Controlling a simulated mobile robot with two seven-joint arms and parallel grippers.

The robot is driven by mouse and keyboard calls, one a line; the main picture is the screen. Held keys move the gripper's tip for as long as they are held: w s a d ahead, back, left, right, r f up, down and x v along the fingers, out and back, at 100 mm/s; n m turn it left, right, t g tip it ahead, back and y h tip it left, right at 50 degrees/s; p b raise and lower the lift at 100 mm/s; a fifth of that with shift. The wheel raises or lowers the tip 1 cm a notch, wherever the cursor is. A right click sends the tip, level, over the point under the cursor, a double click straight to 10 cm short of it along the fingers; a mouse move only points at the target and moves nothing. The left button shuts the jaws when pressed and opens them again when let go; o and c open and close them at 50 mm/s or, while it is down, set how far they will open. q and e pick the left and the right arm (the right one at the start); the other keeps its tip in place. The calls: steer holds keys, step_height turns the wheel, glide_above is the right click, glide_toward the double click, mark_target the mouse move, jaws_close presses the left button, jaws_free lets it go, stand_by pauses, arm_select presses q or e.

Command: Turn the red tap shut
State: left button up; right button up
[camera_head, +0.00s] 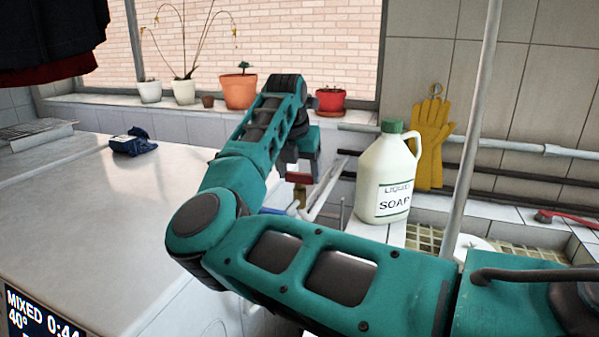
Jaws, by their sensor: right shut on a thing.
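The red tap handle (299,178) shows in the head view just below my right gripper, with a brass-coloured body (299,196) under it. My right gripper (301,170) points down over the handle and is shut on it. The handle looks like a short, roughly level bar in this view. My right arm hides much of the area around and below the tap. My left gripper is not in view.
A white soap jug (387,180) with a green cap stands right of the tap. Yellow gloves (432,140) hang on the wall behind it. A pale upright pole (472,130) stands further right. Potted plants (238,92) line the sill. The white worktop (80,215) at left is mostly clear.

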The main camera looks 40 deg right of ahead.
steer(key=shift+m, duration=0.4)
steer(key=o, duration=1)
steer(key=shift+o, duration=0.2)
steer(key=v, duration=1.3)
steer(key=shift+w+a+f, duration=0.1)
steer(key=shift+a, duration=0.05)
